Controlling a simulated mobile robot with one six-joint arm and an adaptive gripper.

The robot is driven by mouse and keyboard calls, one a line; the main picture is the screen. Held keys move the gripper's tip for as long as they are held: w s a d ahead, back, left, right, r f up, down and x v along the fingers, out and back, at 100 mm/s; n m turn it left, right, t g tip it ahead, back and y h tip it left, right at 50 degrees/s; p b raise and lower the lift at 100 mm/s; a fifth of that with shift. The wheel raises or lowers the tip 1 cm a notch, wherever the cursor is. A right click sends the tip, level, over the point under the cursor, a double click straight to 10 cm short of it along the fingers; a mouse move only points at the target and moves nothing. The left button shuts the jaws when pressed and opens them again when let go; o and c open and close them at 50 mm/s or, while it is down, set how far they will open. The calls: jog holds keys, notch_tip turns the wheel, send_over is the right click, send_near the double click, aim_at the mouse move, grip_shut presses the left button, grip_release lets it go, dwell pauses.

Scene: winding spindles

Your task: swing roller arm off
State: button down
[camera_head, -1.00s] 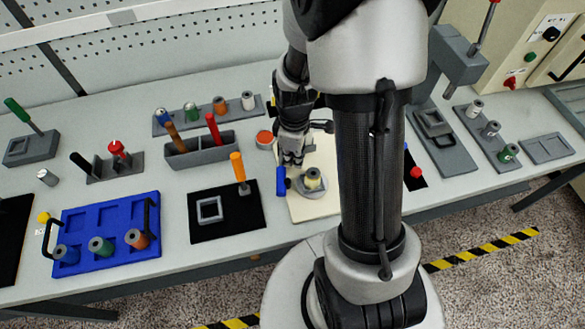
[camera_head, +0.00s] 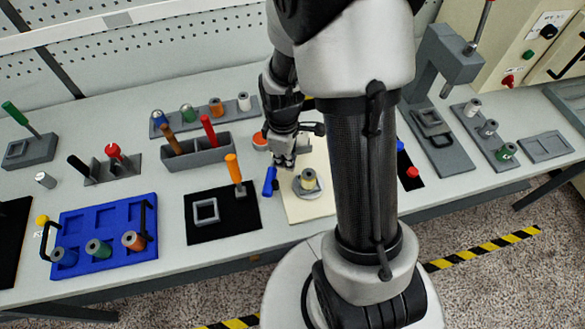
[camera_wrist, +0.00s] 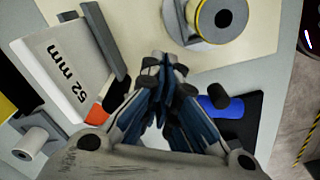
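The spool has a yellow band and sits on a grey round base. My gripper (camera_head: 283,161) is low over the board, just behind and right of the roller. In the wrist view, my gripper (camera_wrist: 165,70) has its fingertips together with nothing seen between them. The blue roller (camera_wrist: 222,107) is beside the right-hand finger; touching cannot be told. The spool (camera_wrist: 220,18) is beyond the fingertips. The arm bearing the roller is mostly hidden.
A white block marked 52 mm (camera_wrist: 65,60) lies left of my fingers in the wrist view. A black mat (camera_head: 230,224) with an orange-handled tool (camera_head: 233,168) is left of the cream board (camera_head: 300,211). A grey bin (camera_head: 195,155) stands behind.

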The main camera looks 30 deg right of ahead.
aim_at(272, 164)
jog(key=shift+w+a+r, duration=0.15)
jog(key=shift+w+a, duration=0.35)
jog(key=shift+a, duration=0.3)
jog(key=shift+r, duration=0.15)
jog(key=r+p, duration=0.2)
jog(key=shift+w+r, duration=0.2)
jog(key=shift+r, duration=0.15)
jog(key=shift+s+a+r+p, duration=0.1)
jog(key=shift+a+r+p, duration=0.55)
jog(key=shift+a+p, duration=0.15)
jog(key=shift+a+r, duration=0.2)
jog(key=shift+r, duration=0.05)
jog(key=shift+s+d+r+p, duration=0.1)
jog(key=shift+d+r+p, duration=0.25)
jog(key=shift+r+p, duration=0.3)
jog(key=shift+s+d+r+p, duration=0.1)
jog(key=shift+d+r+p, duration=0.2)
jog(key=shift+r+p, duration=0.3)
jog(key=shift+s+d+r, duration=0.1)
jog(key=shift+d+r, duration=0.1)
jog(key=shift+d, duration=0.05)
